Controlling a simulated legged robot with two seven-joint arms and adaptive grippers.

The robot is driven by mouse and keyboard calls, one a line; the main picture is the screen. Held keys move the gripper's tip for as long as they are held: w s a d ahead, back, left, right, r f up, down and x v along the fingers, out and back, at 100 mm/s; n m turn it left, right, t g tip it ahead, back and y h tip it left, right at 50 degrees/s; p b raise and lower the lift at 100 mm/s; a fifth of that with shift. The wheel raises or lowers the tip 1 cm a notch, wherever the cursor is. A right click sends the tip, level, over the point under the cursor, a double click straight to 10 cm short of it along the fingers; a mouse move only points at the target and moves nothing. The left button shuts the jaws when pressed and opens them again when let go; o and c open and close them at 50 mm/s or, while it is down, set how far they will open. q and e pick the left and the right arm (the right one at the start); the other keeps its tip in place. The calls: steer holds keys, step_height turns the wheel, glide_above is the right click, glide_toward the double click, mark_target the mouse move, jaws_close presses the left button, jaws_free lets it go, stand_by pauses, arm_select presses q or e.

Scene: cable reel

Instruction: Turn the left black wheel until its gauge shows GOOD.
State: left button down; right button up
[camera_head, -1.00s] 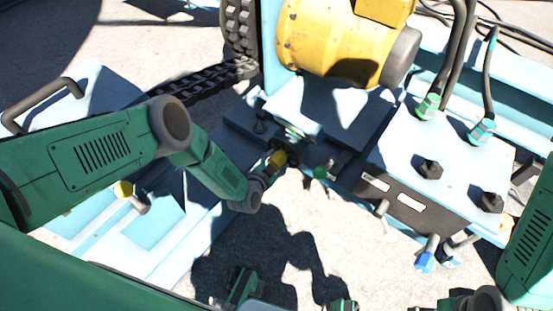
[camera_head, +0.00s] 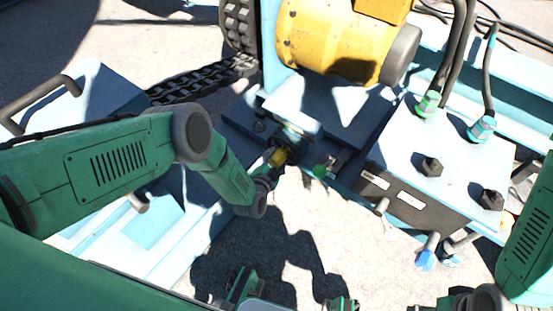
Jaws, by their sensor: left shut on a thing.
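The small black wheel (camera_head: 292,156) is on the front of the light blue machine, left of the middle of the head view. My left gripper (camera_head: 277,160) is at it, shut on it from the lower left. A yellow part shows between gripper and wheel; I cannot tell which it belongs to. The gripper and wrist hide part of the wheel. The gauge face cannot be read at this angle and size. My right arm (camera_head: 530,240) enters at the right edge, and its gripper is not clearly in view.
A small green knob (camera_head: 320,171) is close to the right of the wheel. The yellow drum (camera_head: 335,40) is above. A light blue box (camera_head: 450,160) with black knobs and hoses stands on the right. The sunlit ground (camera_head: 320,215) in front is clear.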

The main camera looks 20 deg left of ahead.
arm_select(q)
steer(key=c, duration=0.8)
jaws_free()
steer(key=shift+o, duration=0.2)
steer(key=v, duration=1.2)
